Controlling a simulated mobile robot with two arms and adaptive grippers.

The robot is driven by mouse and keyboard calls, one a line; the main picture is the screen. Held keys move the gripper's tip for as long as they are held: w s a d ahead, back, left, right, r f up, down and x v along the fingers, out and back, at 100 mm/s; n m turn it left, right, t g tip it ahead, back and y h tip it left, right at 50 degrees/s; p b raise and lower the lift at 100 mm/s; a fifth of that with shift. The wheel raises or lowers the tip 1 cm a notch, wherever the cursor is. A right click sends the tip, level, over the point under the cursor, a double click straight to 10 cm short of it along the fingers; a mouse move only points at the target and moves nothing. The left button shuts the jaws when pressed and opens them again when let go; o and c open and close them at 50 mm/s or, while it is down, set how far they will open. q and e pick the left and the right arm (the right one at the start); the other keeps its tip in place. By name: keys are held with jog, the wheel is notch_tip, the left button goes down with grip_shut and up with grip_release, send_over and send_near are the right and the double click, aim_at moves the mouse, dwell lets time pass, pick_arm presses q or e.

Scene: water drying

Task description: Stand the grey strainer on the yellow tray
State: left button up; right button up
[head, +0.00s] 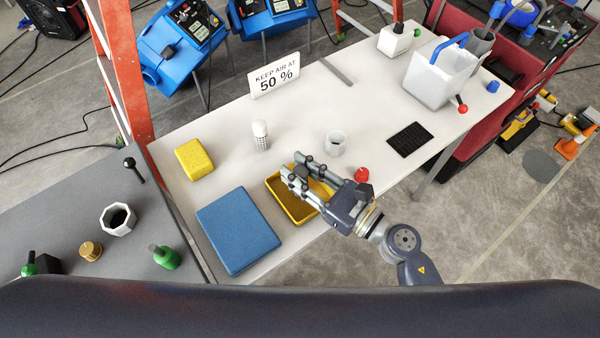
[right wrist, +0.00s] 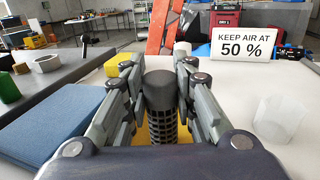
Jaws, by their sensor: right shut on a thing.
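The grey strainer (right wrist: 160,92), a grey-capped cylinder with dark mesh below, stands upright between the fingers of my right gripper (right wrist: 159,88). My right gripper is shut on it. In the head view my right gripper (head: 297,178) is over the yellow tray (head: 298,217), and its fingers largely hide the strainer. The tray is shallow and lies near the table's front edge, partly covered by my gripper. I cannot tell whether the strainer's base touches the tray. My left gripper is not in view.
A blue block (head: 236,230) lies left of the tray. A white strainer (head: 261,136) stands behind it, a yellow block (head: 194,159) to the left. A translucent cup (head: 335,144) and a red knob (head: 361,175) are to the right, near a black mat (head: 409,139). A sign (head: 274,77) stands behind.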

jog(key=shift+f, duration=0.35)
jog(key=shift+f, duration=0.15)
jog(key=o, duration=1.1)
jog(key=shift+c, duration=0.2)
jog(key=shift+s+d, duration=0.15)
jog(key=shift+d, duration=0.1)
jog(key=b+v, duration=0.4)
jog(key=v, duration=0.6)
jog(key=shift+s+d+b, duration=0.3)
jog(key=shift+s+d, duration=0.15)
jog(key=shift+d, duration=0.1)
